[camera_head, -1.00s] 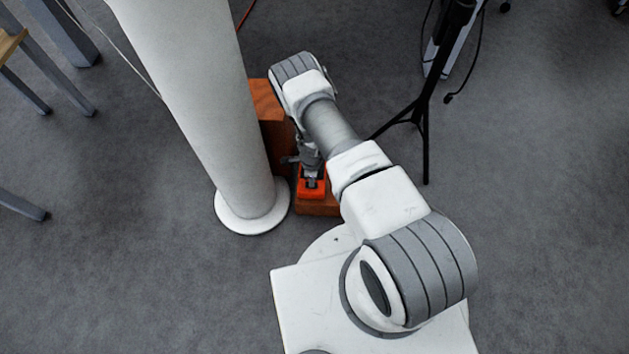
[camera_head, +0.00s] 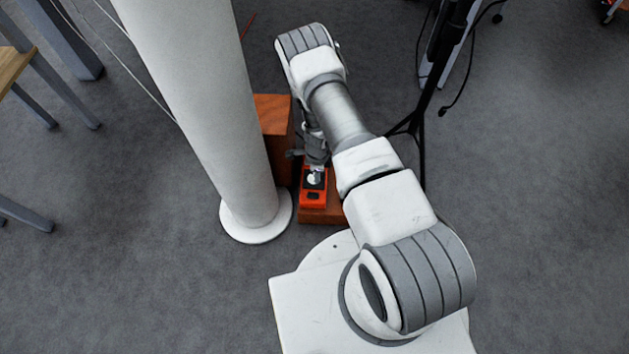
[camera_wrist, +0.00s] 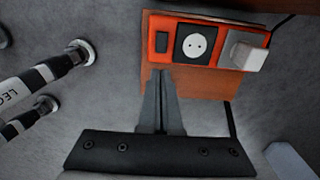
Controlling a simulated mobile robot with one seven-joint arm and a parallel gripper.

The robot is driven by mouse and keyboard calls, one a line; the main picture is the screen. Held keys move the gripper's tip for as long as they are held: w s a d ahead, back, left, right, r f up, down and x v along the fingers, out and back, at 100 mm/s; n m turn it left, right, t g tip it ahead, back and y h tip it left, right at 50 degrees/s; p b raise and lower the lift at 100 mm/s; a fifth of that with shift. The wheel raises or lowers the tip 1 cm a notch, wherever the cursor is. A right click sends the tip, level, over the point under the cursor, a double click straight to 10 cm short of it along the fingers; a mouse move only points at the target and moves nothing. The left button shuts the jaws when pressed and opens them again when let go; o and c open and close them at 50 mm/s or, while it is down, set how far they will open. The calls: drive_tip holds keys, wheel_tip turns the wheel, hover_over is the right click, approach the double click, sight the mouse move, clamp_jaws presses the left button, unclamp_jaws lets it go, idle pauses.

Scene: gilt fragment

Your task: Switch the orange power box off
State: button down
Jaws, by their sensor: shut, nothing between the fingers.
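The orange power box (camera_head: 305,201) sits on a brown wooden block, partly covered by my gripper in the head view. In the wrist view the power box (camera_wrist: 171,57) shows a dark rocker switch (camera_wrist: 162,42) at its left end, a round white socket (camera_wrist: 196,44) in the middle and a pale plug (camera_wrist: 247,54) at the right. My gripper (camera_wrist: 160,71) is shut and empty, with its fingertips appearing just below the switch. I cannot tell the switch's position or whether the tips touch.
A taller wooden block (camera_head: 272,115) stands behind the box. A thick white column (camera_head: 205,100) with a round foot rises close on the left. A black tripod stand (camera_head: 423,120) with cables is to the right. Open grey carpet lies around.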

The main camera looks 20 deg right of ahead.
drive_tip(key=r, duration=0.2)
drive_tip(key=shift+s+d+r, duration=0.1)
drive_tip(key=shift+d+r, duration=0.1)
drive_tip(key=shift+r, duration=0.2)
